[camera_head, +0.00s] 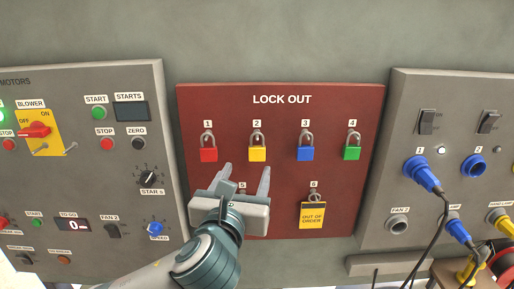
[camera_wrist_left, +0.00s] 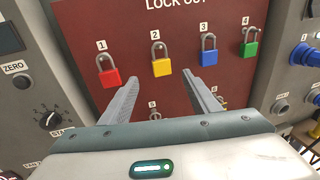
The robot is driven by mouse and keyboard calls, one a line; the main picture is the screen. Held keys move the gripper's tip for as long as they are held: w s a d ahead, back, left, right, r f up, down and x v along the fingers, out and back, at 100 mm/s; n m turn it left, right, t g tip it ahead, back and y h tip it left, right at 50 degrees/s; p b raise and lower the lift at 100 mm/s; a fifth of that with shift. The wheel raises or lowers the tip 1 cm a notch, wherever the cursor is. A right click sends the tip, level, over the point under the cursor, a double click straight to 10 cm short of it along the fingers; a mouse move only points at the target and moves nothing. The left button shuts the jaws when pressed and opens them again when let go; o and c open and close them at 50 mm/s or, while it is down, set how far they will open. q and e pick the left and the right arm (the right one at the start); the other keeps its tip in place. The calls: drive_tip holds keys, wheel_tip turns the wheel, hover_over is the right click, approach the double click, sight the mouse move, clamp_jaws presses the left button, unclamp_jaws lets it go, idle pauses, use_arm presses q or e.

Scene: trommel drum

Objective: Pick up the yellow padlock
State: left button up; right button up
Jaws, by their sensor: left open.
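The yellow padlock (camera_head: 257,154) hangs by its grey shackle under label 2 on the dark red lock-out board (camera_head: 345,110). It also shows in the left wrist view (camera_wrist_left: 161,68), ahead of the gap between the fingers. My left gripper (camera_head: 245,168) is open and empty. Its fingertips are just below the padlock in the head view, apart from it. In the left wrist view the two fingers (camera_wrist_left: 163,88) reach toward the board on either side of the padlock's line. My right gripper is not in view.
A red padlock (camera_head: 208,155) hangs left of the yellow one. Blue (camera_head: 305,153) and green (camera_head: 352,152) padlocks hang to its right. A yellow out-of-order tag (camera_head: 312,217) hangs below. Grey control panels (camera_head: 80,85) (camera_head: 460,90) flank the board.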

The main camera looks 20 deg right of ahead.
sight(256, 151)
use_arm(q)
drive_tip(key=shift+p+x, duration=0.45)
drive_tip(key=shift+x, duration=1.9)
drive_tip(key=shift+w+d+r+p, duration=0.1)
drive_tip(key=shift+w+d+p, duration=0.2)
drive_tip(key=shift+w+p, duration=0.15)
drive_tip(key=p+x, duration=0.1)
drive_tip(key=x, duration=0.1)
drive_tip(key=shift+w+d, duration=0.25)
drive_tip(key=shift+w, duration=0.05)
drive_tip(key=shift+w+d+p, duration=0.3)
drive_tip(key=shift+w, duration=0.25)
drive_tip(key=shift+c, duration=0.3)
drive_tip(key=c, duration=1)
drive_tip(key=shift+c, duration=0.7)
